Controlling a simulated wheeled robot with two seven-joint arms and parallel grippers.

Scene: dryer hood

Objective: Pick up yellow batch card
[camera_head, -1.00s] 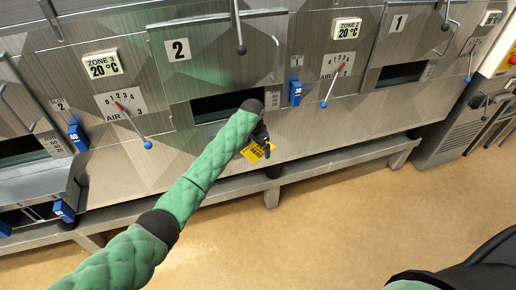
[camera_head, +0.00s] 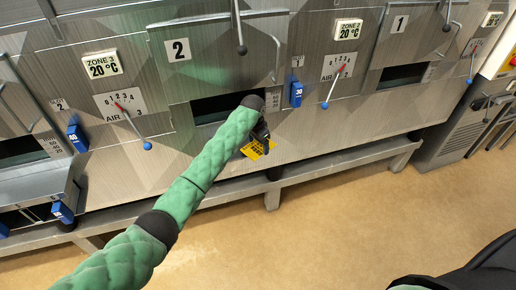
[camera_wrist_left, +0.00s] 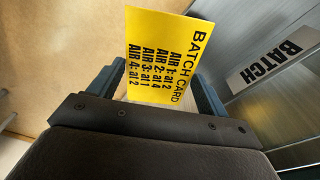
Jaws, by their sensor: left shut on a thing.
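The yellow batch card (camera_head: 256,150) shows just below my left gripper (camera_head: 266,140), in front of the lower front of the metal machine. In the left wrist view the card (camera_wrist_left: 155,50) stands up between the two fingers, and my left gripper (camera_wrist_left: 160,88) is shut on it. Its black print reads BATCH CARD, with AIR 1 at 2, AIR 2 at 4, AIR 3 at 1 and AIR 4 at 2. The card's lower edge is hidden behind the gripper body. My right gripper is out of view.
A white BATCH label (camera_wrist_left: 278,65) is on the metal surface beside the card. The machine front carries an AIR dial (camera_head: 124,104) with a blue-tipped pointer, another AIR dial (camera_head: 338,68) and blue tags (camera_head: 296,93). A metal rail (camera_head: 330,163) runs below. The floor (camera_head: 330,225) is clear.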

